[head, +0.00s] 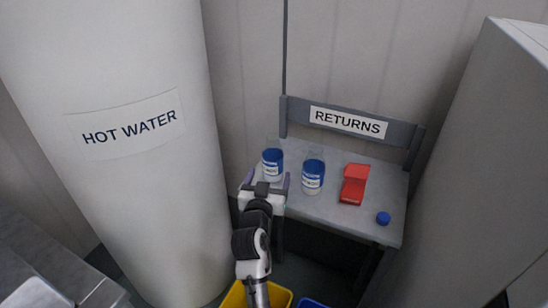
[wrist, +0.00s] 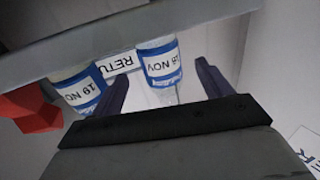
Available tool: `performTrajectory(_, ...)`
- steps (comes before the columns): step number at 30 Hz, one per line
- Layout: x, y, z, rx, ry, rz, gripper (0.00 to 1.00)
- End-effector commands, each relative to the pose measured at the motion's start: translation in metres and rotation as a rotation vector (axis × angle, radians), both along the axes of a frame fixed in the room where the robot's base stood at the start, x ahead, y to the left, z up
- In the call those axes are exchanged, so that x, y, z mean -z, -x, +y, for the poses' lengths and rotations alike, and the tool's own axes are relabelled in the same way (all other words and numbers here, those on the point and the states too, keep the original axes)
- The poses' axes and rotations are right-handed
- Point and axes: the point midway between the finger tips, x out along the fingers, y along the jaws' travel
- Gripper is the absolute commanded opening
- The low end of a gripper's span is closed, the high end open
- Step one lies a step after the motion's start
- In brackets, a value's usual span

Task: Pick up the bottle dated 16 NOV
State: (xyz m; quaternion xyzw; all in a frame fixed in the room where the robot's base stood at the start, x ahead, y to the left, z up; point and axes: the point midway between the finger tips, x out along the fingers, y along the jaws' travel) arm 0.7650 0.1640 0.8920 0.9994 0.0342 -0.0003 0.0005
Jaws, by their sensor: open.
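Two clear bottles with blue-and-white labels stand upright on the grey returns table. The left bottle (head: 272,163) is just beyond my gripper (head: 265,180). In the wrist view this bottle (wrist: 160,62) appears between the fingers of my open gripper (wrist: 161,76); I cannot tell whether they reach around it. Its label reads NOV with a day that looks like 16 or 18. The right bottle (head: 312,174), at left in the wrist view (wrist: 80,88), also reads NOV, with a day like 19. The wrist lettering is turned and small. Nothing is held.
A red box-like item (head: 354,184) and a blue cap (head: 383,218) are on the table (head: 340,215), right of the bottles. A RETURNS sign (head: 348,122) is on the table's back rail. A large HOT WATER cylinder (head: 125,200) stands close left. Yellow (head: 235,297) and blue (head: 312,303) bins are below.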

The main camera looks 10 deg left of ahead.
Motion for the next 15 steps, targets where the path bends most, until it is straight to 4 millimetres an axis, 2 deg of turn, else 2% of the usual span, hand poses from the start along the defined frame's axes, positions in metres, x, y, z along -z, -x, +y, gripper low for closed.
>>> performTrajectory(5, -0.001, -0.012, 0.001, 0.0, 0.0, 0.0, 0.78)
performTrajectory(15, 0.0, -0.055, 0.004, 0.0, -0.001, 0.0, 0.78)
